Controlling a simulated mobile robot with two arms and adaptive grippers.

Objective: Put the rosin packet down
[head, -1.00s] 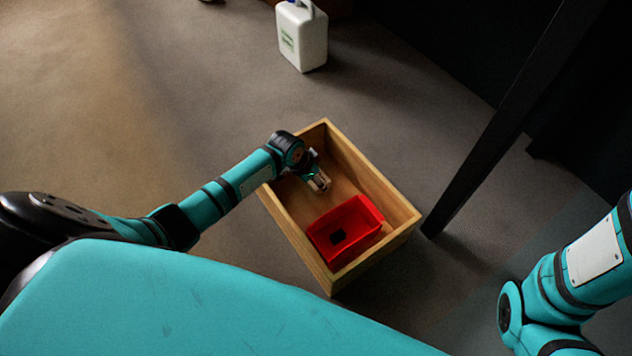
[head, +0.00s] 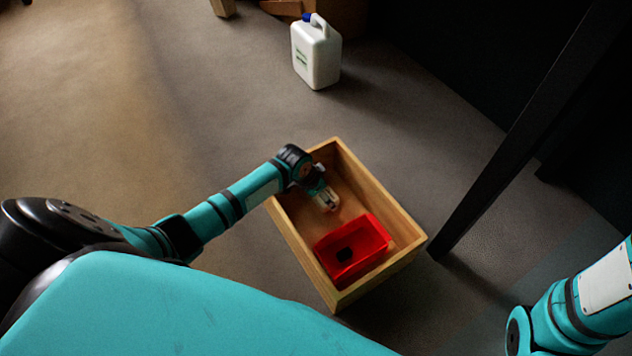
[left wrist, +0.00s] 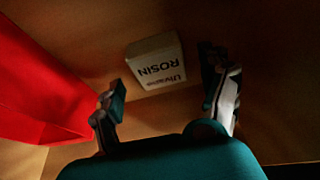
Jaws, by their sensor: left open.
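The rosin packet (left wrist: 155,61), a small pale box with "ROSIN" lettering, shows in the left wrist view just ahead of my left gripper (left wrist: 165,97). The fingers are spread wide on either side, with gaps between them and the packet. It appears to rest on the wooden floor of the crate, next to a red bin (left wrist: 35,90). In the head view my left gripper (head: 327,203) points down inside the wooden crate (head: 384,203), behind the red bin (head: 377,236); I cannot make out the packet there. My right gripper is out of view.
A white jug (head: 317,55) stands on the floor behind the crate. A dark slanted post (head: 500,150) rises right of the crate. Crate walls surround my left gripper.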

